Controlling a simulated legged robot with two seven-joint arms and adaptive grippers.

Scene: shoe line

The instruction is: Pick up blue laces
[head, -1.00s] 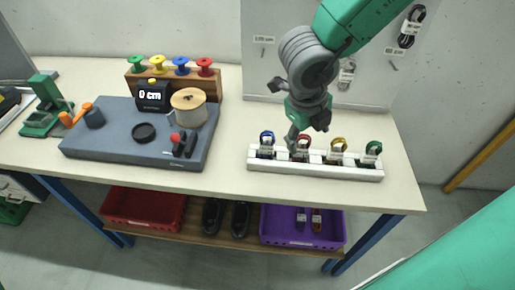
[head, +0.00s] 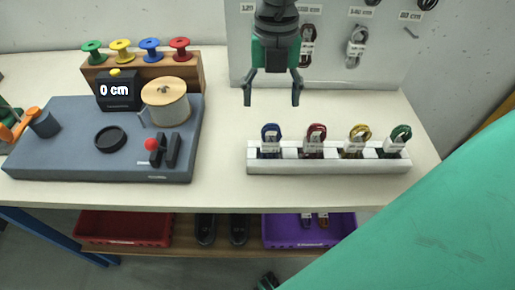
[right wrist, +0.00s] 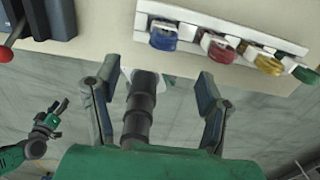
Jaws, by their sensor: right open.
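The blue laces (head: 270,135) stand in the leftmost slot of a white rack (head: 330,168) on the table, a pale tag on their front. They also show in the right wrist view (right wrist: 163,36), beyond my fingers. My right gripper (head: 272,100) is open and empty, pointing down above the table behind the blue laces, apart from them. It also shows in the right wrist view (right wrist: 156,78) with its fingers spread. My left gripper (right wrist: 48,122) shows small at the left of the right wrist view; its jaw state is unclear.
Red (head: 315,134), yellow (head: 359,134) and green laces (head: 399,136) fill the other slots to the right. A grey measuring station (head: 75,160) with a spool and red-knobbed lever stands left. A pegboard (head: 390,60) rises behind. Bare table lies between station and rack.

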